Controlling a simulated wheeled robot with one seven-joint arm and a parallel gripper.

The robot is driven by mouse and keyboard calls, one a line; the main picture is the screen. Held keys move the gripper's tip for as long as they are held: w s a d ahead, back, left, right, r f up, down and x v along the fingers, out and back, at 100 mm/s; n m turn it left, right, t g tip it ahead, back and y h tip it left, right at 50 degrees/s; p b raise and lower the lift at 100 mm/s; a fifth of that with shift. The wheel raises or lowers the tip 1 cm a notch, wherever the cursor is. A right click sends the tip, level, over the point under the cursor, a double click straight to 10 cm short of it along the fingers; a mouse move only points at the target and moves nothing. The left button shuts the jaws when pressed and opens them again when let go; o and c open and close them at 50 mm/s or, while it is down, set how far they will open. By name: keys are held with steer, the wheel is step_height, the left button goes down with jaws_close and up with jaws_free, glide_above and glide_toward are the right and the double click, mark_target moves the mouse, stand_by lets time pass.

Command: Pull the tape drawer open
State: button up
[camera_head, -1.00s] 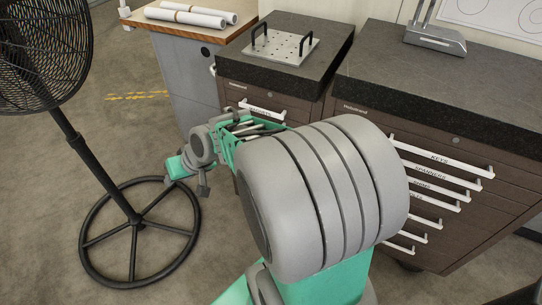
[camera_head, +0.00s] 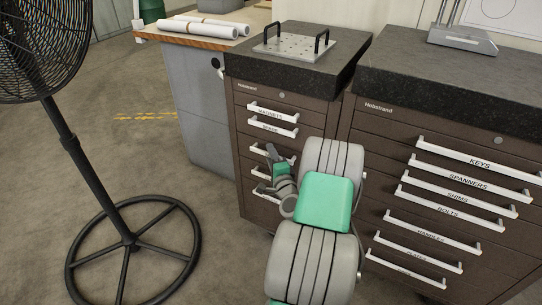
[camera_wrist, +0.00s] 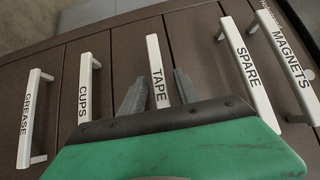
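The tape drawer's white handle, labelled TAPE (camera_wrist: 157,72), is in the middle of the wrist view. Its front looks flush with the neighbouring drawer fronts. In the head view the third handle down (camera_head: 257,150) on the narrow brown cabinet is partly hidden by my gripper (camera_head: 283,160). My gripper (camera_wrist: 158,92) is open, one dark finger on each side of the TAPE handle, with gaps visible between fingers and handle. How deep the fingers reach around the bar is hard to tell.
Handles labelled CUPS (camera_wrist: 84,88), GREASE (camera_wrist: 28,118), SPARE (camera_wrist: 247,67) and MAGNETS (camera_wrist: 287,55) lie either side. A wider cabinet (camera_head: 450,120) stands right. A fan (camera_head: 75,150) stands left. The floor (camera_head: 175,170) between fan and cabinet is open.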

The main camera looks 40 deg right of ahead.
jaws_close()
stand_by(0.4)
stand_by(1.1)
